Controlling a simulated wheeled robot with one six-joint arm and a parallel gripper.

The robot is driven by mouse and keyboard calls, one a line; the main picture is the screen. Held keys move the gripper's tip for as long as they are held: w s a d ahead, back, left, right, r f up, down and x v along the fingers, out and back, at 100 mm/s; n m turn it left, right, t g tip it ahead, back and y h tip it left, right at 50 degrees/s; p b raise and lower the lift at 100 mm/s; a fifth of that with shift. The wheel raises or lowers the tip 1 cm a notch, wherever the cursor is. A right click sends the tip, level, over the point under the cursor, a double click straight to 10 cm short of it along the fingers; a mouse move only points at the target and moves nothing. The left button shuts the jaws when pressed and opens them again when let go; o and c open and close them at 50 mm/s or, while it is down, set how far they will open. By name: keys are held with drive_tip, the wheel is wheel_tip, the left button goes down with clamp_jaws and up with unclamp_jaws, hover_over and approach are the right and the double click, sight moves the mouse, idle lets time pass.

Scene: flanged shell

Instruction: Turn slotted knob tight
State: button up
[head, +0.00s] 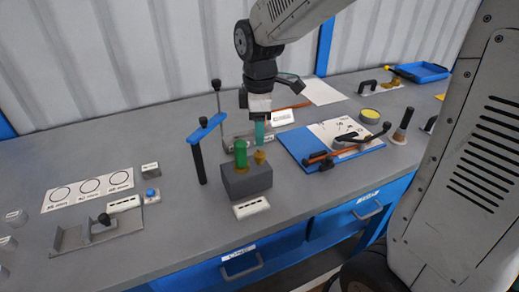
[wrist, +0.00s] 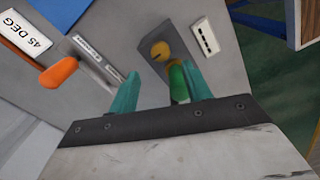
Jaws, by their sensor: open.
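A yellow-brass knob (head: 259,157) stands on a small grey block (head: 247,182) on the bench. In the wrist view the knob (wrist: 160,50) shows a dark slot across its round top. A green cylinder (head: 240,153) stands upright beside it on the same block; it also shows in the wrist view (wrist: 178,82). My gripper (head: 261,133) is above the block, with its teal fingers pointing down. In the wrist view its fingers (wrist: 160,72) are spread, with the knob beyond the tips and the green cylinder near the right finger. I see nothing held.
A blue board with tools (head: 293,143) lies to the right. A white label (head: 251,207) lies in front. The bench between block and ring sheet (head: 89,188) is partly clear.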

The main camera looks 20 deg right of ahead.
sight(260, 153)
wheel_tip(260, 153, down, 7)
idle(0.3)
drive_tip(key=shift+s, duration=0.1)
drive_tip(key=c, duration=1)
